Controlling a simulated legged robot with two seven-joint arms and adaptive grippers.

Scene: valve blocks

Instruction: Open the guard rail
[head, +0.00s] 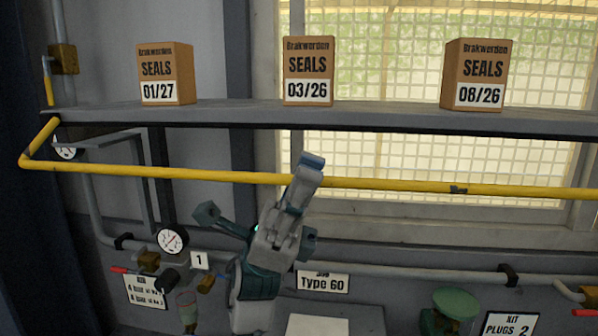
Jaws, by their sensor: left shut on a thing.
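The guard rail (420,187) is a long yellow bar running across the view in front of the shelf, with a bent arm at its left end that reaches back to the wall side. My left gripper (303,181) comes up from below and is shut on the rail near the middle of the view. One grey-blue finger crosses in front of the bar and hides a short piece of it. Another part of the gripper sticks out to the left below the bar. My right gripper is not in view.
A grey shelf (400,117) behind the rail bears three brown seals boxes (310,72). Below are pipes, a pressure gauge (172,239), a green valve wheel (456,303) and label plates. A yellow-handled valve (63,60) is at upper left. A meshed window stands behind.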

